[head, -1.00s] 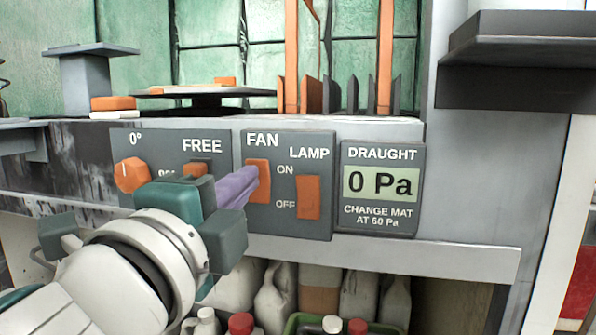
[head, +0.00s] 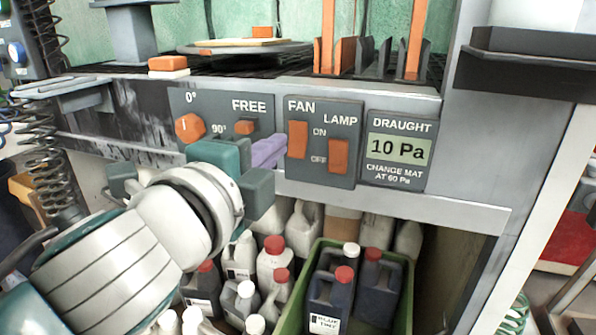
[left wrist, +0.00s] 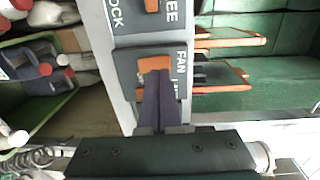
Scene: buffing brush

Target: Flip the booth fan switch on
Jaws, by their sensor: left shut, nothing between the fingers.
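The orange FAN switch (head: 298,140) sits on a dark grey panel (head: 320,178) beside the orange LAMP switch (head: 338,156). ON and OFF are printed between them. I cannot tell for sure which way the FAN rocker is tipped. My left gripper (head: 282,147), with purple fingers, is shut and empty, its tips just left of the FAN switch. In the left wrist view the fingertips (left wrist: 159,76) overlap part of the FAN switch (left wrist: 145,67); contact is unclear. The draught display (head: 398,149) reads 10 Pa. My right gripper is not in view.
An orange knob (head: 188,127) and the FREE switch (head: 246,127) are on the panel to the left. Below the ledge stand several bottles and a green crate (head: 290,318) with dark jugs. A dark shelf (head: 530,60) juts out at upper right.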

